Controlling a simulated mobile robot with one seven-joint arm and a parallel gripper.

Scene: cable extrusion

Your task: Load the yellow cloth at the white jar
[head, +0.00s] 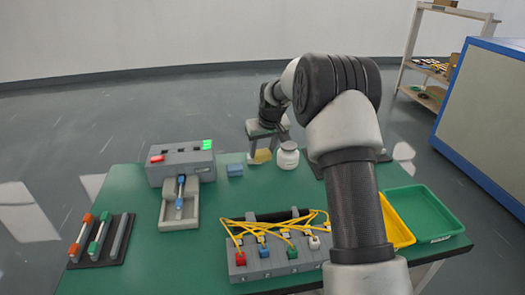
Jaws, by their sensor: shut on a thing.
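The white jar (288,158) stands upright near the far edge of the green table. The yellow cloth (260,157) is just left of the jar, under my gripper. My gripper (263,148) points down and is shut on the cloth. A clear gap between cloth and jar is hard to make out. Whether the cloth touches the table is also hard to tell.
A rack with yellow cables (293,262) is in front. A green tray (447,238) and a yellow tray (408,236) are at the right. My arm hides part of the table.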

